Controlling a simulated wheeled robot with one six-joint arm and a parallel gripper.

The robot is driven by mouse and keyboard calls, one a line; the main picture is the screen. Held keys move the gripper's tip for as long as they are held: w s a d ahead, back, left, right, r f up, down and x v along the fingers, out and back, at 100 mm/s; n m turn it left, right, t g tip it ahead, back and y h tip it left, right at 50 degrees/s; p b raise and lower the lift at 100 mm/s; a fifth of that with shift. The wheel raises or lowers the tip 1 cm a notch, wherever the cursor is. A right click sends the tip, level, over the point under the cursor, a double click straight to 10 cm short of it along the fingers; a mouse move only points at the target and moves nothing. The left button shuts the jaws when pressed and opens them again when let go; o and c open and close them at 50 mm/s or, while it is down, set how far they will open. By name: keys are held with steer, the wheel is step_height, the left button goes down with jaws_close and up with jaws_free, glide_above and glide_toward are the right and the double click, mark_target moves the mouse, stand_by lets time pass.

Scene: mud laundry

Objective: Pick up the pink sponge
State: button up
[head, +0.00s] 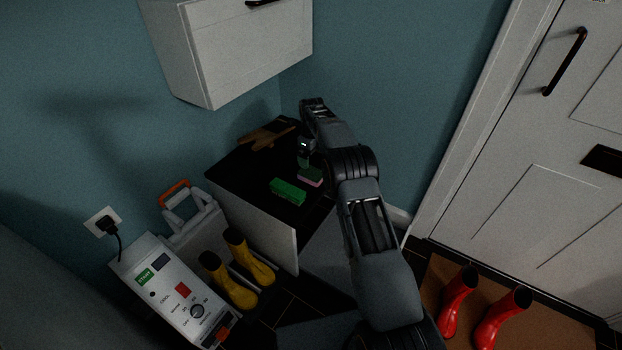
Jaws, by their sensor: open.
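The pink sponge (311,181) lies on the dark top of a low cabinet (243,172) in the corner. Its pink side shows below a green upper layer. My gripper (305,164) reaches down from my arm, just above and behind the sponge's left end in the picture. It is open, with nothing seen between its fingers. The fingertips are small and dark here, and I cannot tell whether they touch the sponge.
A green block (288,191) lies close to the sponge, to its left and nearer. Brown items (268,136) lie at the back of the cabinet top. A white wall cabinet (235,45) hangs above. Yellow boots (236,282) and red boots (480,312) stand on the floor.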

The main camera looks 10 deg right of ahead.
mark_target(313, 173)
step_height(313, 173, down, 5)
steer(key=shift+r+b, duration=0.15)
steer(key=shift+b, duration=0.4)
steer(key=shift+d+f+b, duration=0.2)
steer(key=shift+f+b, duration=1.15)
steer(key=shift+f, duration=1.3)
steer(key=shift+r, duration=0.1)
steer(key=c, duration=1)
